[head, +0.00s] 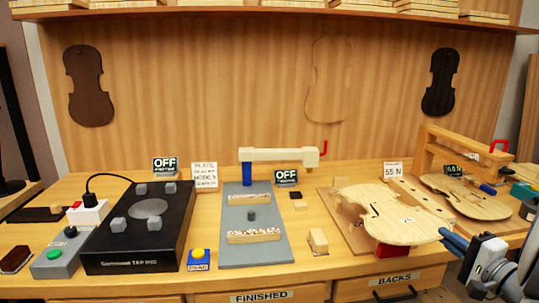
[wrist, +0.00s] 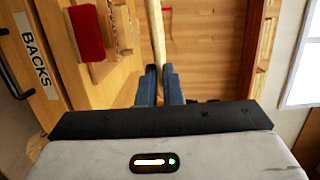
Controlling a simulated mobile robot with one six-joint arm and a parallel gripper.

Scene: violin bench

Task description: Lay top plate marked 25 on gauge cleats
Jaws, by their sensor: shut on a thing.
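A pale violin top plate (head: 385,205) with f-holes lies flat over a brown board at the right; its small mark is too small to read. My gripper (head: 447,240) is shut on its right end. In the wrist view my gripper (wrist: 159,88) has its blue fingers closed on the plate's edge (wrist: 157,38). I cannot tell whether the plate touches anything beneath. The gauge has a grey base (head: 236,217), a cream arm (head: 275,155) and a blue post. Two speckled cleats, rear (head: 250,199) and front (head: 254,236), lie bare on its base, left of the plate.
A wooden block (head: 318,240) stands between gauge and plate. A black tap rig (head: 140,255) with grey pads is left of the gauge. A red block (head: 392,251) shows below the held plate.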

